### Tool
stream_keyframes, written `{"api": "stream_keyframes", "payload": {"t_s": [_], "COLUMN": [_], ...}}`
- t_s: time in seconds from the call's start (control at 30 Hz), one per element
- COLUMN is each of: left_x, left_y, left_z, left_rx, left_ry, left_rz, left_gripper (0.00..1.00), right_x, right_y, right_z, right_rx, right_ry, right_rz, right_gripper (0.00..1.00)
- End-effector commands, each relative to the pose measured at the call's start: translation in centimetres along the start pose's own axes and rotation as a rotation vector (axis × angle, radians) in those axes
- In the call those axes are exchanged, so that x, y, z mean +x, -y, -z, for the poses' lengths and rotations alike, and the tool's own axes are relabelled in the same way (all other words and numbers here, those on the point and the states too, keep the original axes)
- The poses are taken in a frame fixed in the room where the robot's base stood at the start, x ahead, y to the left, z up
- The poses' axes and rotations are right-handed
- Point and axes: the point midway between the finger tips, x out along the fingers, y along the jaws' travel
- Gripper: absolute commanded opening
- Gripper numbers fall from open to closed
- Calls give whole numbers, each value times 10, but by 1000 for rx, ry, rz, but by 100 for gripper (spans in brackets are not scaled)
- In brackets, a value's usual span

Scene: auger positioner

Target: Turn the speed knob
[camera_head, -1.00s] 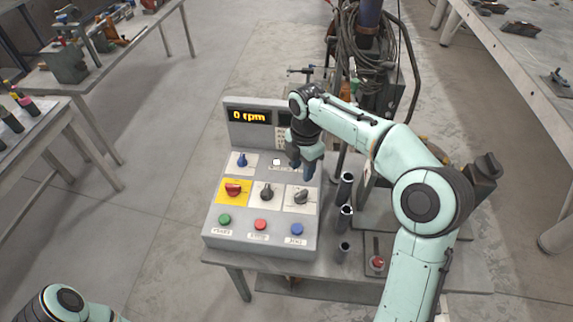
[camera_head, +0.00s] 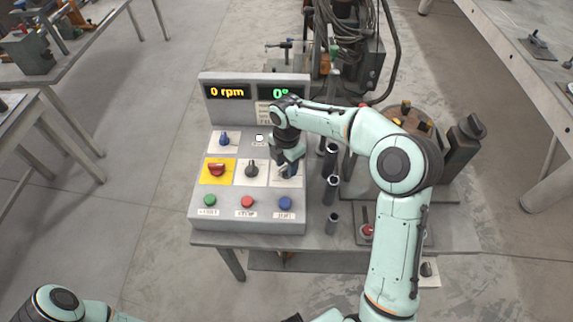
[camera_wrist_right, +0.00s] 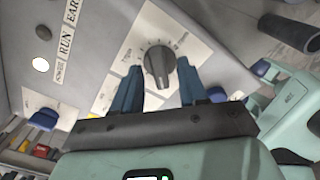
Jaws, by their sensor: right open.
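A dark grey knob (camera_wrist_right: 158,62) with a pointer ridge sits on a white dial plate (camera_wrist_right: 178,30) in the right wrist view. I cannot read its label. My right gripper (camera_wrist_right: 158,86) is open, with one blue finger on each side of the knob's near end; I cannot tell whether they touch it. In the head view my right gripper (camera_head: 288,170) is over the right end of the panel's knob row and hides most of that knob. A similar grey knob (camera_head: 251,170) and a red knob on yellow (camera_head: 216,169) stand left of it. My left gripper is out of view.
The control box (camera_head: 200,220) shows 0 rpm on its display (camera_head: 228,92). Green (camera_head: 210,200), red (camera_head: 247,202) and blue (camera_head: 285,203) buttons line its front. A blue knob (camera_head: 224,140) is at upper left. Upright dark tubes (camera_head: 331,188) stand close on the right.

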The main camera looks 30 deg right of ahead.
Motion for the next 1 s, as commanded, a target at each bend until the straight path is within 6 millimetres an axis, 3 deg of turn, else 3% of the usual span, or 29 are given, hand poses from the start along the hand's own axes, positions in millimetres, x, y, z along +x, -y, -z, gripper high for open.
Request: {"api": "stream_keyframes", "payload": {"t_s": [0.3, 0.33, 0.4, 0.47, 1.0], "left_x": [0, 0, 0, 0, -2], "left_y": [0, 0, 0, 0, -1], "left_z": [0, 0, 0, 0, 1], "left_rx": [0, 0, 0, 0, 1], "left_ry": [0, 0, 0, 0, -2], "left_rz": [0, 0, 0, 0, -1], "left_gripper": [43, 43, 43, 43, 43], "right_x": [3, 3, 3, 3, 3], "right_y": [0, 0, 0, 0, 0], "right_z": [0, 0, 0, 0, 0], "right_rx": [-1, -1, -1, -1, 111], "right_ry": [1, 1, 0, 0, 1], "right_rz": [0, 0, 0, 0, -2], "right_gripper": [43, 39, 16, 0, 0]}}
